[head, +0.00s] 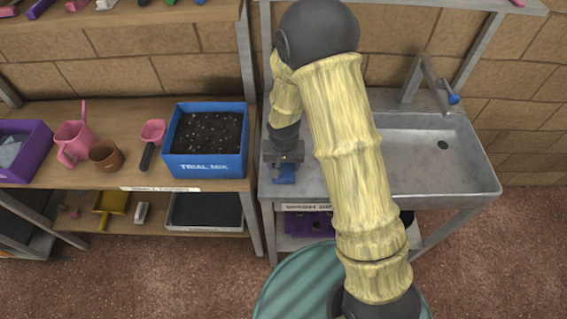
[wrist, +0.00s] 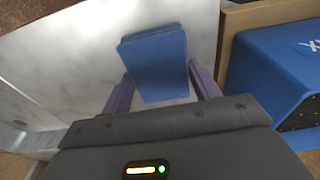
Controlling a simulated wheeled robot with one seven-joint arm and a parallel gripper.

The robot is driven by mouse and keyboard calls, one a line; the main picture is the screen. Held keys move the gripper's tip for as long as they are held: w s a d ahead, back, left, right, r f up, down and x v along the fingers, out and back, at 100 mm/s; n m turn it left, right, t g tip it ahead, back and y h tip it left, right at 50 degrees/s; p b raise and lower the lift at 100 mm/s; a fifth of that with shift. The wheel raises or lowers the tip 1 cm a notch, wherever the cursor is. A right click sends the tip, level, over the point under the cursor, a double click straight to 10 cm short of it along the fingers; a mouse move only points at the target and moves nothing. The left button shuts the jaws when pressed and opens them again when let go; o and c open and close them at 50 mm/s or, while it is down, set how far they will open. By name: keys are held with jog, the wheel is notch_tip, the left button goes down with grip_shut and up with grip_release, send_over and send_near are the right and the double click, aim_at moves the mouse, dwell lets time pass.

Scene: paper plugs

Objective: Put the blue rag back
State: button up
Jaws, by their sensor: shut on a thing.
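The blue rag (wrist: 155,62) is a flat, folded blue piece between the two purple fingers of my gripper (wrist: 160,88) in the wrist view. In the head view the rag (head: 286,173) shows just below my gripper (head: 285,158), at the left end of the metal sink unit (head: 312,180). My gripper is shut on the rag. In the wrist view the pale sink surface lies behind the rag. I cannot tell whether the rag touches that surface.
A blue box of soil labelled TRIAL MIX (head: 205,168) stands on the wooden bench just left of my gripper. A pink scoop (head: 151,138), brown pot (head: 105,154) and pink watering can (head: 74,140) are farther left. The sink basin (head: 440,160) and tap (head: 432,82) are at right.

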aim_at(284, 171)
jog(key=o, duration=1)
jog(key=r, duration=0.4)
jog(key=s+r, duration=0.1)
jog(key=r, duration=0.7)
jog(key=shift+s+r, duration=0.1)
jog(key=shift+s, duration=0.1)
jog(key=shift+t, duration=0.6)
jog(key=s+d+r, duration=0.1)
jog(key=s+d, duration=0.2)
jog(key=d, duration=0.1)
jog(key=s+d+r, duration=0.2)
jog(key=s+d, duration=0.2)
jog(key=d, duration=0.1)
jog(key=s+d+r, duration=0.1)
jog(key=s+d, duration=0.2)
jog(key=d, duration=0.1)
jog(key=shift+s+d+r, duration=0.2)
jog(key=shift+s+d, duration=0.15)
